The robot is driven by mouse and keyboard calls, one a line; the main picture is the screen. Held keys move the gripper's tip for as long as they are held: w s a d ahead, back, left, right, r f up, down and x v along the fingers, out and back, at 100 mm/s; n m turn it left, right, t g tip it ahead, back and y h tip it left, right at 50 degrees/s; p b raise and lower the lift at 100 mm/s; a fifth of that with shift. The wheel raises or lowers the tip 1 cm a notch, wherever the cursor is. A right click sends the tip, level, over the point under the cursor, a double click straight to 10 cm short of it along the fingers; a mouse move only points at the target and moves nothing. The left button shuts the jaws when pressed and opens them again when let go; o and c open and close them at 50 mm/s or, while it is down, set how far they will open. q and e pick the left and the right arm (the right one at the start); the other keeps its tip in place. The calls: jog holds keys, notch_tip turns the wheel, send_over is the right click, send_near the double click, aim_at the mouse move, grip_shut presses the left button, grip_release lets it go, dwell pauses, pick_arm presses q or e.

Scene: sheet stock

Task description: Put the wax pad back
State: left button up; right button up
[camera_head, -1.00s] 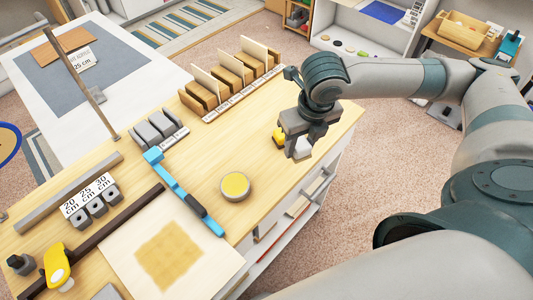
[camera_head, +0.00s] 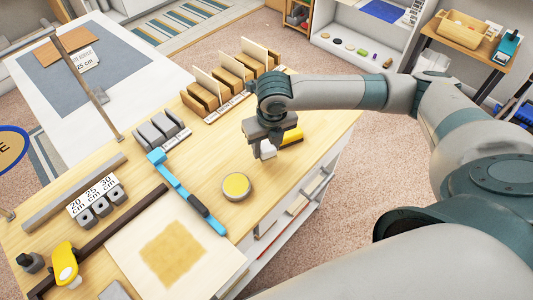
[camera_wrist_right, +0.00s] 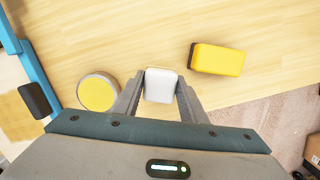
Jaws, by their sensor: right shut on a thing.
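My right gripper (camera_head: 264,146) is over the wooden worktop, near its right edge. It is shut on a small white block, the wax pad (camera_wrist_right: 160,86), which sits between the two fingers in the wrist view. The pad also shows below the jaws in the head view (camera_head: 268,151). I cannot tell whether it touches the worktop. A round tin with a yellow top (camera_head: 237,187) stands front-left of the gripper; it is left of the fingers in the wrist view (camera_wrist_right: 98,92). My left gripper is not in view.
A yellow block with a dark end (camera_wrist_right: 217,59) lies right of the pad. A blue bar with a black grip (camera_head: 180,190) lies left of the tin. A sheet with a tan square (camera_head: 205,255) lies in front. Wooden racks (camera_head: 205,95) stand behind. Bare worktop surrounds the tin.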

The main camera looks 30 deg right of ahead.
aim_at(266, 155)
notch_tip(266, 155, down, 3)
jog(key=shift+r+p, duration=0.15)
jog(key=shift+p, duration=0.45)
jog(key=shift+f, duration=0.55)
jog(key=shift+f, duration=0.1)
jog(key=o, duration=1)
jog(key=r+b, duration=0.1)
jog(key=r, duration=0.2)
jog(key=s+r+b, duration=0.1)
jog(key=r, duration=0.3)
jog(key=r+b, duration=0.1)
jog(key=r, duration=0.3)
jog(key=shift+s, duration=0.35)
jog(key=shift+s+r, duration=0.15)
jog(key=shift+r, duration=0.4)
